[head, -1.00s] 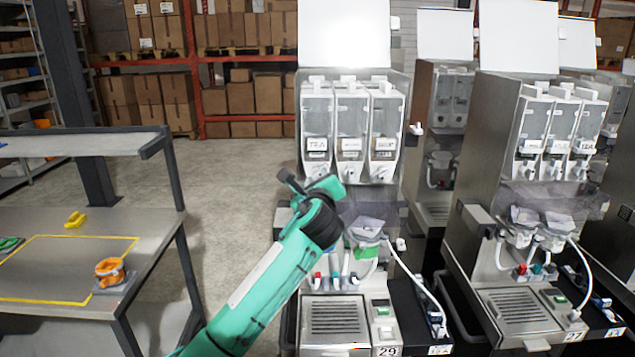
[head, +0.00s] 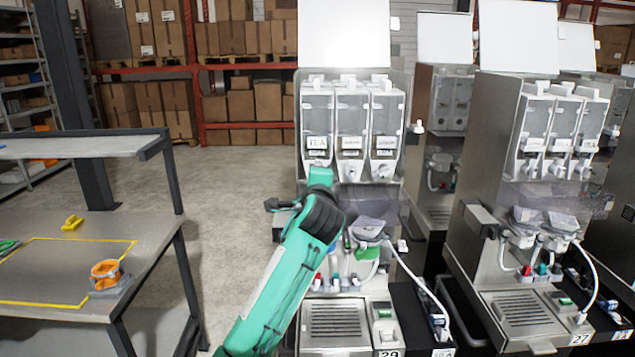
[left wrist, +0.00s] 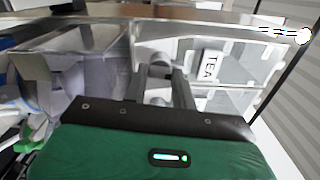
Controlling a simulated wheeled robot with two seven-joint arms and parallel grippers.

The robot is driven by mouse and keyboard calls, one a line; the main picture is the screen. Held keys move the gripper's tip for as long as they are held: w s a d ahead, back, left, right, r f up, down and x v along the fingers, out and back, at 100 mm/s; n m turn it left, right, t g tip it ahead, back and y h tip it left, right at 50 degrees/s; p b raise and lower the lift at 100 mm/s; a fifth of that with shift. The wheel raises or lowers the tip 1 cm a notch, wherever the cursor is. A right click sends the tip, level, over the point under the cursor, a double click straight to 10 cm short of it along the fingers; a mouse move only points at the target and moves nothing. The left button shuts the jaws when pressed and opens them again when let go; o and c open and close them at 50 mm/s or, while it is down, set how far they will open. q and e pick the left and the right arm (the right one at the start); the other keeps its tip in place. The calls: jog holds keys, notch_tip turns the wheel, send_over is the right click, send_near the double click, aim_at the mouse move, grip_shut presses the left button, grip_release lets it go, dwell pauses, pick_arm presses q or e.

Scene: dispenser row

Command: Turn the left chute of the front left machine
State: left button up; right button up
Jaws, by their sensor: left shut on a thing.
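The front left machine (head: 345,262) has three clear canisters side by side. Its left canister (head: 316,112) carries a TEA label, which also shows in the left wrist view (left wrist: 208,68). My left gripper (head: 320,177) is raised just under that canister, and my arm hides the left chute in the head view. In the left wrist view my two dark fingers (left wrist: 160,80) are shut on the pale, rounded left chute (left wrist: 158,58). The middle chute (head: 350,172) and right chute (head: 383,170) show clear of my gripper. My right gripper is not in view.
A second machine (head: 520,190) stands to the right, with a white hose (head: 588,270). A grey worktable (head: 150,250) at the left holds an orange item (head: 105,272) and a yellow item (head: 73,222). Bare floor (head: 235,185) lies between the table and machines.

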pick_arm(q)
jog(key=shift+f+n, duration=0.1)
jog(key=shift+n, duration=0.5)
jog(key=o, duration=1)
